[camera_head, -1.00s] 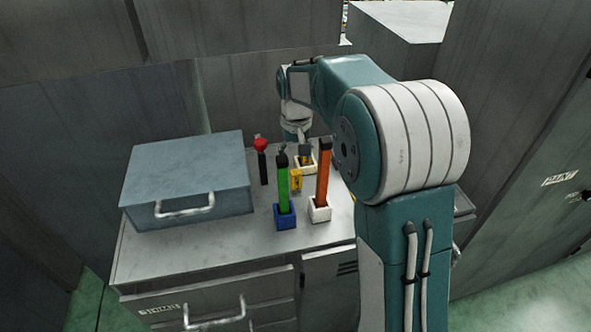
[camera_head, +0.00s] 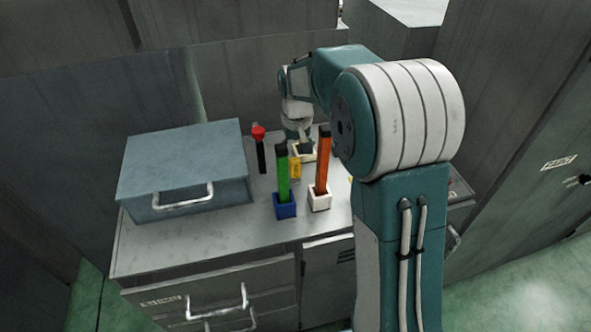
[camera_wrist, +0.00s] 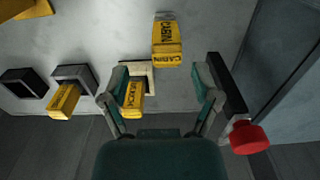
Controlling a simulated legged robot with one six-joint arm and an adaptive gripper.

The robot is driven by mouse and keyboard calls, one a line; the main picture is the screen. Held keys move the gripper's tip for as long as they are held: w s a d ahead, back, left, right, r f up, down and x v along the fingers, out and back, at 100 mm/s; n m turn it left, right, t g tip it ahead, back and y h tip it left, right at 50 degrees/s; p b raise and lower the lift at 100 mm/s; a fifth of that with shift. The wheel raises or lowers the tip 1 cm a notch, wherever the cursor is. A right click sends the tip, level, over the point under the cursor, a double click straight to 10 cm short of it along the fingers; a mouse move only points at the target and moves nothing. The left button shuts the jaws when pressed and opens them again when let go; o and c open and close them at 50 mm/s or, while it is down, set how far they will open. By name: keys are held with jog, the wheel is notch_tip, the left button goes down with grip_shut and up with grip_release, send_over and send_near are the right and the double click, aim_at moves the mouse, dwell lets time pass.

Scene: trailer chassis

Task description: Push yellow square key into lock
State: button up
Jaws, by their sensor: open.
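In the wrist view my gripper (camera_wrist: 163,85) is open, its two fingers apart. A yellow block lettered BENCH (camera_wrist: 133,98) stands in a pale square frame (camera_wrist: 150,68), between the fingers and close to the left one; I cannot tell whether they touch. A yellow block lettered CABIN (camera_wrist: 167,42) with a grey end is just beyond the fingertips. Another yellow block (camera_wrist: 64,101) sits in a grey square frame (camera_wrist: 73,72) to the left. In the head view my gripper (camera_head: 302,139) is over the pale holder (camera_head: 309,153), behind a small yellow block (camera_head: 294,167). Which yellow piece is the key is unclear.
A green bar (camera_head: 282,175) stands in a blue holder (camera_head: 285,206), and an orange bar (camera_head: 321,172) in a white holder (camera_head: 320,200), both in front. A red knob (camera_head: 258,132) on a dark stem and a blue-grey box (camera_head: 180,165) are left.

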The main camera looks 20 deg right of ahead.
aim_at(293, 160)
jog(key=f, duration=0.4)
jog(key=shift+s+a, duration=0.25)
jog(key=shift+a+f, duration=0.3)
jog(key=shift+f, duration=0.15)
jog(key=shift+d, duration=0.1)
jog(key=shift+d, duration=0.15)
jog(key=c, duration=0.4)
grip_shut()
